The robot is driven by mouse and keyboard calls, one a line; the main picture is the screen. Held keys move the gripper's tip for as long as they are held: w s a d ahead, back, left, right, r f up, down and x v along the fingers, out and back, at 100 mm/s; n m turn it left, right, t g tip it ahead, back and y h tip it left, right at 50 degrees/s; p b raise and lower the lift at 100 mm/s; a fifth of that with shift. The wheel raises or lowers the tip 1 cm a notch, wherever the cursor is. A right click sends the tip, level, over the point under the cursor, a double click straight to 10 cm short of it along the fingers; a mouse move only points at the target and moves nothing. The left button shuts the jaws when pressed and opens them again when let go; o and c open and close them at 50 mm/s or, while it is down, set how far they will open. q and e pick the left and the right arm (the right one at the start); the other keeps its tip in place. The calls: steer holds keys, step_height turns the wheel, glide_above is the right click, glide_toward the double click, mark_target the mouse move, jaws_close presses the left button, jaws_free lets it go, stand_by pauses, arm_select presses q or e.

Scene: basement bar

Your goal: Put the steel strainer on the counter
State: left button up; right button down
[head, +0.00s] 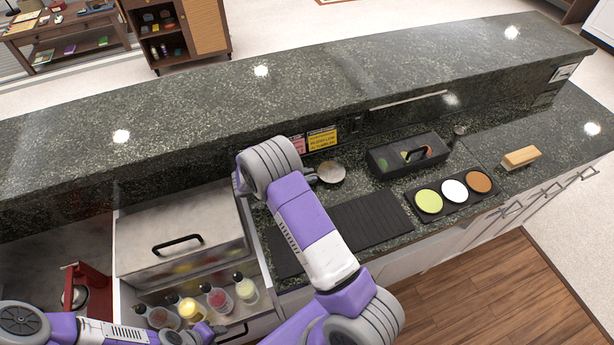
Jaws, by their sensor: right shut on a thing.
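The steel strainer (331,172) is a small round metal disc in the middle of the head view, low over the dark granite work counter (378,179), close to the back wall below the raised bar ledge. I cannot tell whether it touches the counter. My right gripper (312,176) is shut on the strainer at its left side; my own wrist hides most of the jaws.
A black ribbed mat (372,222) lies in front of the strainer. A black caddy (408,154), a tray of three coloured rounds (454,203) and a wooden-backed brush (521,158) stand to the right. A steel lidded bin (180,240) and several bottles (218,299) are on the left.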

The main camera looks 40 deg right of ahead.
steer(key=shift+r, duration=0.1)
steer(key=shift+f, duration=0.2)
steer(key=c, duration=1)
jaws_free()
steer(key=shift+c, duration=0.2)
steer(key=shift+r, duration=0.1)
steer(key=shift+r, duration=0.1)
steer(key=shift+a+r, duration=0.15)
steer(key=shift+a, duration=0.15)
steer(key=v, duration=1.1)
steer(key=shift+a, duration=0.25)
